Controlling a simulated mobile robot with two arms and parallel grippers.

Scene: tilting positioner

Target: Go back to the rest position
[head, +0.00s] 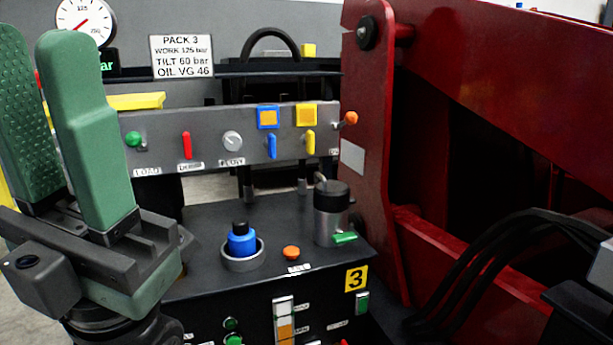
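My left gripper (43,42) stands at the left edge of the head view, fingers pointing up. Its two green fingers are apart, with the textured inner pad of the far one showing and nothing seen between them. It is left of the control panel (212,166) and touches nothing that I can see. The near finger covers part of the panel's surroundings. My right gripper is not in view.
A black bench (200,225) carries a blue-capped fitting (241,240), an orange button (291,253) and a dark-topped cylinder (331,210). A gauge (85,22) is behind the gripper. A red steel frame (480,60) and black hoses (470,260) fill the right side.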

